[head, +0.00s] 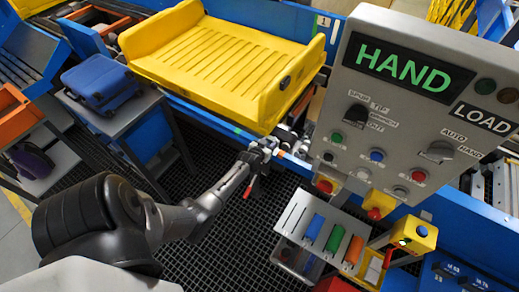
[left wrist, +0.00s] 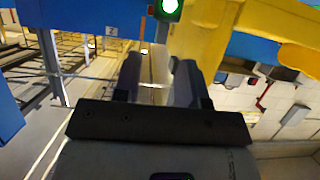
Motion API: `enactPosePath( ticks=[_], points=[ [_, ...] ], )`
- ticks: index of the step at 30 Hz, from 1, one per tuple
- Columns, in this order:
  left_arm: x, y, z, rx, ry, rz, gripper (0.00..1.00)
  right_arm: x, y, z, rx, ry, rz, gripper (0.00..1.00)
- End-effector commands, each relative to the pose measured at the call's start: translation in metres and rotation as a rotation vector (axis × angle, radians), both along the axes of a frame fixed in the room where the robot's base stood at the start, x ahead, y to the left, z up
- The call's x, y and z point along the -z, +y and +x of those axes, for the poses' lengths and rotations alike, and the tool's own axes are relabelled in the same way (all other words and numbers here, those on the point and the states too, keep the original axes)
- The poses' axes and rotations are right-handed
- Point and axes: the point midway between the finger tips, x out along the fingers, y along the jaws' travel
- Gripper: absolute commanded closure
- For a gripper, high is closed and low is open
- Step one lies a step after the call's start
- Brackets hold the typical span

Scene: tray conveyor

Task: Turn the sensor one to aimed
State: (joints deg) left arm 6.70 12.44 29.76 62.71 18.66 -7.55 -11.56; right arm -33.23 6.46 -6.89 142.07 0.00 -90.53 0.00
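My left gripper (head: 264,150) reaches to the blue conveyor rail, just below the yellow tray's near right corner. In the left wrist view its two dark fingers (left wrist: 158,82) stand apart with a gap between them, and I see nothing clearly held. A small device with a lit green lamp (left wrist: 169,7) shows beyond the fingertips at the top of that view; it may be sensor one, but no label on it is readable. Small grey fittings (head: 290,138) sit on the rail close to the gripper in the head view. Which way the sensor points cannot be told. My right gripper is out of view.
A yellow tray (head: 222,62) lies on the conveyor, near a "1" sign (head: 323,21). A grey control panel (head: 405,110) reading HAND and LOAD stands at right. Below it is a rack with coloured strips (head: 333,238). A blue case (head: 97,82) sits on the left stand.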

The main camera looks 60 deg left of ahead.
Motion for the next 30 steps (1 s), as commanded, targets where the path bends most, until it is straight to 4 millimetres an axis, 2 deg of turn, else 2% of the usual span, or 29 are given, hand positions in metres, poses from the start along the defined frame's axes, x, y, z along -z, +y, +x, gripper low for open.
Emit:
enactPosePath(
  ticks=[1,6,13,19,30],
  points=[
    [-0.006,-0.006,-0.009,0.0,0.0,0.0,0.62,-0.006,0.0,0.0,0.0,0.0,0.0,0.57],
    [-0.016,-0.019,-0.032,-0.001,-0.001,0.001,0.62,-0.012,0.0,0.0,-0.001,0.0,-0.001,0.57],
    [-0.027,-0.034,-0.056,-0.001,-0.001,0.001,0.62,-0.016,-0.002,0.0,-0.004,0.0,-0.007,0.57],
    [-0.032,-0.04,-0.065,-0.001,-0.001,0.001,0.62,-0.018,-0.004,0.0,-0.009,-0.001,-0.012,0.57],
    [-0.033,-0.041,-0.067,-0.001,-0.002,0.001,0.62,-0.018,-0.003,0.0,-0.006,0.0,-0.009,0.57]
  ],
)
